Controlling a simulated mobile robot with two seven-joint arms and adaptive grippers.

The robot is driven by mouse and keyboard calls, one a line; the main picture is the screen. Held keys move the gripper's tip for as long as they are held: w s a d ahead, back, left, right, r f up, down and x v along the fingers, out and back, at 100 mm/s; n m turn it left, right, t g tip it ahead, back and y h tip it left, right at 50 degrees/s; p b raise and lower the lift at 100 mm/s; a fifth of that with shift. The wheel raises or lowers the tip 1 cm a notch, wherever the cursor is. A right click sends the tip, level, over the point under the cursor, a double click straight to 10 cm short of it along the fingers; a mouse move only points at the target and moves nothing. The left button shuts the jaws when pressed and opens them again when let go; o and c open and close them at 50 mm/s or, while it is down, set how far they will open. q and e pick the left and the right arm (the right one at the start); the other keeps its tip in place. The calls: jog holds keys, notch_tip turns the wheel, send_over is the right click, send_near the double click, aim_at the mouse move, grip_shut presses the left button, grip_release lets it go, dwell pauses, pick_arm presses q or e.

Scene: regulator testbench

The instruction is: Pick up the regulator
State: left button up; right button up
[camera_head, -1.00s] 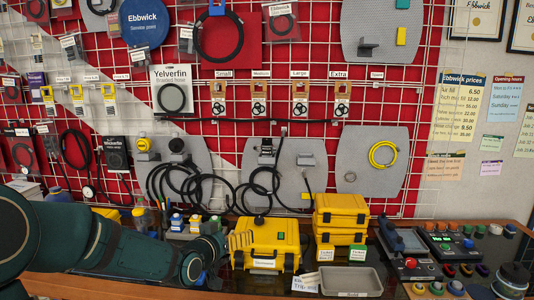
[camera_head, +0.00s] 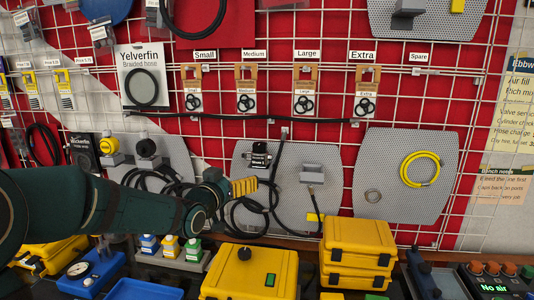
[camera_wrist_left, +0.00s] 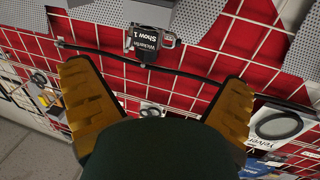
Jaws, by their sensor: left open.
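A small black and silver device with a white label (camera_head: 260,158), perhaps the regulator, hangs on a grey perforated panel (camera_head: 290,215) with a black hose below it. It shows upside down in the left wrist view (camera_wrist_left: 150,42), its label reading "Show 1". My left gripper (camera_head: 245,186) is just below and left of it in the head view. In the wrist view its yellow-brown fingers (camera_wrist_left: 157,78) are wide apart, with the device beyond them, roughly midway between, and nothing held. My right gripper is not in view.
A yellow knob (camera_head: 108,145) and a black knob (camera_head: 147,148) sit on another panel at left. Yellow cases (camera_head: 250,275) and a stack of yellow cases (camera_head: 358,240) stand below. A yellow coiled hose (camera_head: 420,168) hangs at right. White wire grid covers the red wall.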

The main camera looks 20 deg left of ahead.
aim_at(252, 160)
pick_arm(q)
jog(key=shift+w+a+r+p, duration=0.1)
jog(key=shift+w+r+p, duration=0.1)
jog(key=shift+w, duration=3.25)
jog(key=shift+w+r+p, duration=0.1)
jog(key=shift+w+p, duration=0.1)
jog(key=shift+w, duration=3.2)
jog(key=c, duration=1)
jog(key=shift+r, duration=0.1)
jog(key=shift+c, duration=0.3)
